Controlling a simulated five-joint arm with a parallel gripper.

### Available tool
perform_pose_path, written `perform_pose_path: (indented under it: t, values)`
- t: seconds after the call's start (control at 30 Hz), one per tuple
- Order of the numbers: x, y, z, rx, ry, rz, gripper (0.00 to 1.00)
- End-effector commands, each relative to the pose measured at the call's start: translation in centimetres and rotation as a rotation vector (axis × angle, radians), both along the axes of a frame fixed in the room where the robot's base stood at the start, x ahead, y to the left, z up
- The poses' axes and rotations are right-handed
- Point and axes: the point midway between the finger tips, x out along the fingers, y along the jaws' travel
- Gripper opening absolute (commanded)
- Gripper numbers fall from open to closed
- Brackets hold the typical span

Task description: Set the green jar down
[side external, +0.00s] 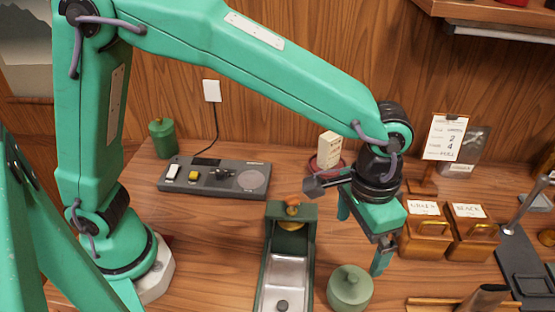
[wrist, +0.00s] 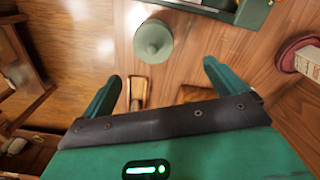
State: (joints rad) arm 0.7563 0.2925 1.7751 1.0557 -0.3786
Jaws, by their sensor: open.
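A round, pale green lidded jar (side external: 350,289) with a small knob stands upright on the wooden table at the front middle, right of the green trough. It also shows in the wrist view (wrist: 153,42), beyond my fingertips. My gripper (side external: 364,236) is open and empty, above the table behind the jar and apart from it. In the wrist view its two fingers (wrist: 161,78) are spread wide with nothing between them in contact. A second, darker green canister (side external: 162,139) stands at the back left.
The green trough with a metal tray (side external: 260,300) lies left of the jar. Two wooden boxes with paper labels (side external: 432,240) stand right of my gripper. A grey control panel (side external: 214,180) is at the back left. Wooden sticks (side external: 430,305) lie right of the jar.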

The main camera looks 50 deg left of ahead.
Motion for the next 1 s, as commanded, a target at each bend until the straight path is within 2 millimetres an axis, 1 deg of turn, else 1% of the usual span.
perform_pose_path:
  t: [0.17,0.27,0.4,0.47,0.7,0.83,1.0]
  values:
    - [0.7,3.8,2.3,-0.031,-0.037,0.041,0.96]
    - [0.9,6.6,3.7,-0.051,-0.068,0.070,0.96]
    - [0.6,10.7,5.5,-0.075,-0.113,0.111,0.96]
    - [0.3,12.4,6.1,-0.083,-0.134,0.130,0.96]
    - [-1.5,18.7,8.0,-0.107,-0.224,0.199,0.96]
    - [-3.0,21.8,8.6,-0.113,-0.275,0.238,0.96]
    - [-5.2,25.3,8.9,-0.112,-0.343,0.288,0.96]
